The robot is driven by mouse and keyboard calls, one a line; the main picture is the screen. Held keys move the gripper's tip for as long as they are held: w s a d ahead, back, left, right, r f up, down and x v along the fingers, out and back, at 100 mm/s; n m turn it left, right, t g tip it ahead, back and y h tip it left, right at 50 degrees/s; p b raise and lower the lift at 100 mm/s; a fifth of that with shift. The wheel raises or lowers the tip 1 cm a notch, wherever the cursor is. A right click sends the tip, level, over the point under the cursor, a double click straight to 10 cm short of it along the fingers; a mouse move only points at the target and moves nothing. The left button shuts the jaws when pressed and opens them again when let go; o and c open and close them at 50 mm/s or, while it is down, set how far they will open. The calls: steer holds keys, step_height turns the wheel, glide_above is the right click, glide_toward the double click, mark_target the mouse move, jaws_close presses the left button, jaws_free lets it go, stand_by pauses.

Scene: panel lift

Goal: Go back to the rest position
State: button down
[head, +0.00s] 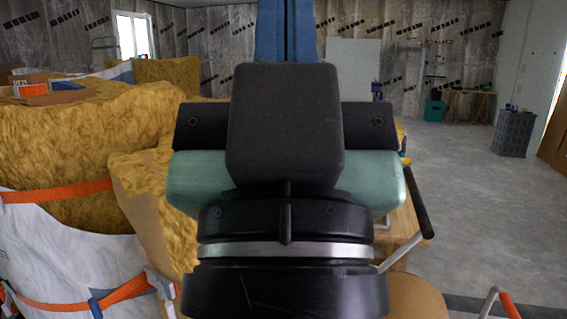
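My gripper (285,130) is in the middle foreground of the head view, seen from behind as a black block on a round black wrist with a silver ring. A pale green part (190,180) shows at both sides of it. Its fingertips are hidden, so I cannot tell whether it is open or holds anything. A blue upright part (287,30) rises behind it to the top edge; its lower part is hidden. A black handle (418,200) on a metal rod shows at the right of the wrist.
Yellow insulation (75,140) and white bags with orange straps (70,255) fill the left side. A red-tipped handle (510,305) is at the lower right. A grey crate (513,133) and a teal bin (434,110) stand farther back.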

step_height(320, 180, up, 26)
steer(key=p, duration=2.6)
steer(key=shift+w+r, duration=0.15)
steer(key=shift+r, duration=0.05)
steer(key=shift+a, duration=0.1)
